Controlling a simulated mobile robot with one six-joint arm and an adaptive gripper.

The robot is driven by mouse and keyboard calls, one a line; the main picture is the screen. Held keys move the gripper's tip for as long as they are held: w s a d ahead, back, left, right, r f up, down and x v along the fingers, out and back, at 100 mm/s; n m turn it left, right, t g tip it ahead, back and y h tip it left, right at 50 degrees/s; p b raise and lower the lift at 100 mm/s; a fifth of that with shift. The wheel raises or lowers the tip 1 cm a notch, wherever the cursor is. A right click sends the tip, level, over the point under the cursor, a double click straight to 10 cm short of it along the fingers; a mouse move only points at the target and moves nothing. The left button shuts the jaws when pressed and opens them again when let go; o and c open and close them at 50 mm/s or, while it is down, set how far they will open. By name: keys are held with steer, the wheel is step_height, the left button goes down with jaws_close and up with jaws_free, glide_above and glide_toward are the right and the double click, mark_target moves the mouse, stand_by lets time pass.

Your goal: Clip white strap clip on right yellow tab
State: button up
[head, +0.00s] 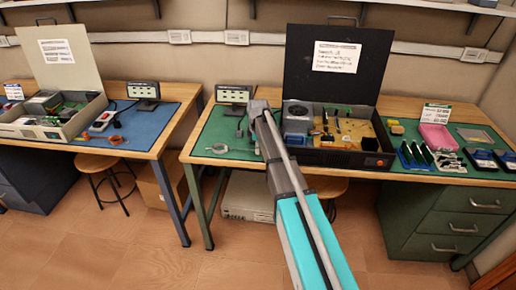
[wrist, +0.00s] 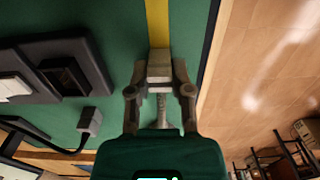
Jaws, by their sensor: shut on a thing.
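In the wrist view my gripper (wrist: 160,76) is shut on a pale grey-white block, which appears to be the white strap clip (wrist: 159,64). A yellow strip (wrist: 158,22), apparently the yellow tab, runs straight up from the far side of the block over the green mat. The block and strip line up and look touching or overlapping; I cannot tell whether they are joined. A grey rod (wrist: 161,112) shows between the fingers. In the head view my arm reaches over the left part of the right bench, and my gripper and the clip cannot be made out.
A black unit (wrist: 65,75) and a cable plug (wrist: 90,121) lie left of my gripper. The bench's front edge and floor (wrist: 255,70) are to the right. In the head view an open black case (head: 335,150) stands right of my arm, and a small display (head: 234,95) stands left.

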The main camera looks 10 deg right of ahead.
steer(key=o, duration=0.9)
steer(key=shift+c, duration=0.2)
steer(key=o, duration=0.3)
steer(key=shift+r+p, duration=0.7)
stand_by(1.1)
steer(key=shift+r+p, duration=2.9)
steer(key=shift+p, duration=0.05)
